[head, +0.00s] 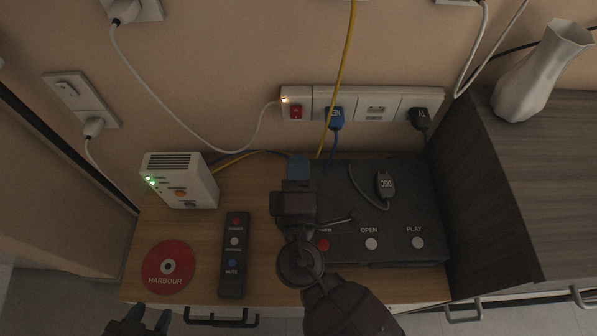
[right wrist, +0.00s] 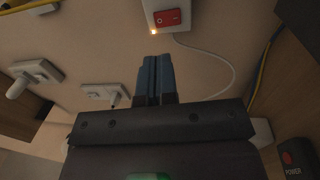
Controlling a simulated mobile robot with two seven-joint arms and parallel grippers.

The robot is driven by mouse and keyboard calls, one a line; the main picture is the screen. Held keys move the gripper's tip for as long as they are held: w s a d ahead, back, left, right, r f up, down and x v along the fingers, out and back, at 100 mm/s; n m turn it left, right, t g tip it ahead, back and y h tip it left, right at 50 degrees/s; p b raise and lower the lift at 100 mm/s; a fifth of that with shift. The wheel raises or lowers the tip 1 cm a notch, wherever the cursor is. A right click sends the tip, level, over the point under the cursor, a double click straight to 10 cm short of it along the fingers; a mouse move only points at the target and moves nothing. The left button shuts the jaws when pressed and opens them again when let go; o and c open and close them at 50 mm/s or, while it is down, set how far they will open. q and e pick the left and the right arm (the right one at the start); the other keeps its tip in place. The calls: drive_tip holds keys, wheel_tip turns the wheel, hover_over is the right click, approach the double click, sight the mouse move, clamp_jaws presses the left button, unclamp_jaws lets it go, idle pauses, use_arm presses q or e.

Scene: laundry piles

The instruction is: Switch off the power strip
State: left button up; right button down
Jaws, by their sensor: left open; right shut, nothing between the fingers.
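The white power strip (head: 388,103) is on the wall behind the desk. Its red rocker switch (head: 296,112) is at the left end, with a small lit orange lamp (head: 284,100) beside it. In the right wrist view the red switch (right wrist: 167,17) is at the top, with the glowing lamp (right wrist: 154,32) at the strip's corner. My right gripper (head: 299,165) is shut and empty, below the switch in the head view. Its blue fingers (right wrist: 153,72) point toward the strip and appear apart from it. My left gripper (head: 140,322) is open, low at the front edge of the desk.
A white router (head: 180,180) with green lights, a remote (head: 234,255), a red disc (head: 168,267) and a black player (head: 400,215) are on the desk. A yellow cable (head: 345,50) crosses the strip. A white vase (head: 540,72) stands on the dark cabinet at right.

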sight(299, 109)
drive_tip(key=w, duration=0.6)
drive_tip(key=w+r, duration=0.1)
drive_tip(key=w, duration=0.2)
drive_tip(key=shift+w+r, duration=0.1)
drive_tip(key=shift+w, duration=0.25)
drive_tip(key=shift+w+r, duration=0.1)
drive_tip(key=shift+w, duration=0.1)
drive_tip(key=shift+r, duration=0.2)
drive_tip(key=shift+d, duration=0.1)
